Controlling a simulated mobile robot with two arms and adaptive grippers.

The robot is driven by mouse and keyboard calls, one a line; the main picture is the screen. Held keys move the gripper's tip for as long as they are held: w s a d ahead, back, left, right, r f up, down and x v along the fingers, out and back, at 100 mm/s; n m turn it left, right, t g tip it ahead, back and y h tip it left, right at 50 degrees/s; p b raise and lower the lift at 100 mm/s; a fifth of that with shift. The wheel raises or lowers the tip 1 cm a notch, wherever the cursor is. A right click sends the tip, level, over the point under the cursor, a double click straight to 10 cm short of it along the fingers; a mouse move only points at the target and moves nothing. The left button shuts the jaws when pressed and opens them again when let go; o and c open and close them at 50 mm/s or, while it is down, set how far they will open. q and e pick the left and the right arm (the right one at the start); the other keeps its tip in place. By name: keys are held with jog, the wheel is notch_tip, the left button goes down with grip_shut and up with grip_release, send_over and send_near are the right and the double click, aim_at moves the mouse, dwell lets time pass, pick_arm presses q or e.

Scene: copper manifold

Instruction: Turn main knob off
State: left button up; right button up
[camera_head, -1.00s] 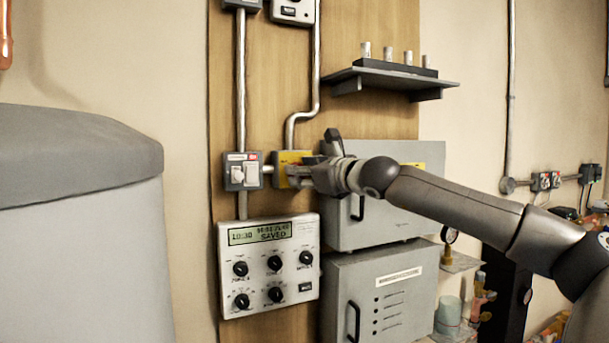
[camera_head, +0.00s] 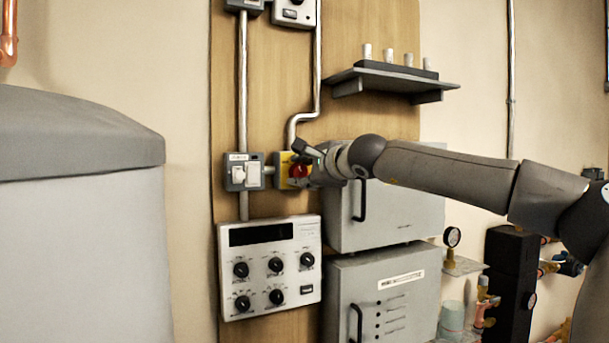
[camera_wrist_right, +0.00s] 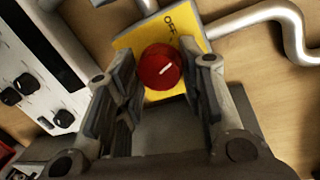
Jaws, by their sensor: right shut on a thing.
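The main knob is a round red knob (camera_head: 298,171) with a white line, on a yellow plate (camera_head: 283,158) of a grey wall box. In the right wrist view, the red knob (camera_wrist_right: 160,66) sits between the fingers of my right gripper (camera_wrist_right: 162,84), which is shut on it. The word OFF (camera_wrist_right: 170,25) shows on the yellow plate above it, and the white line slants toward the upper right. In the head view, my right gripper (camera_head: 307,163) reaches the knob from the right and hides part of the box. My left gripper is not in view.
A white control panel (camera_head: 301,231) with several black knobs and a dark display hangs below. A double switch (camera_head: 244,173) is to the left. Grey cabinets (camera_head: 395,214) stand behind and below my right arm. A shelf (camera_head: 396,82) juts out above.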

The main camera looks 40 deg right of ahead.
jog(key=n+h+b, duration=0.1)
jog(key=n, duration=0.3)
jog(key=shift+a+g, duration=0.1)
jog(key=shift+g, duration=0.2)
dwell(0.3)
jog(key=o, duration=1)
jog(key=v, duration=1.2)
jog(key=shift+a+f, duration=0.1)
jog(key=shift+f, duration=0.05)
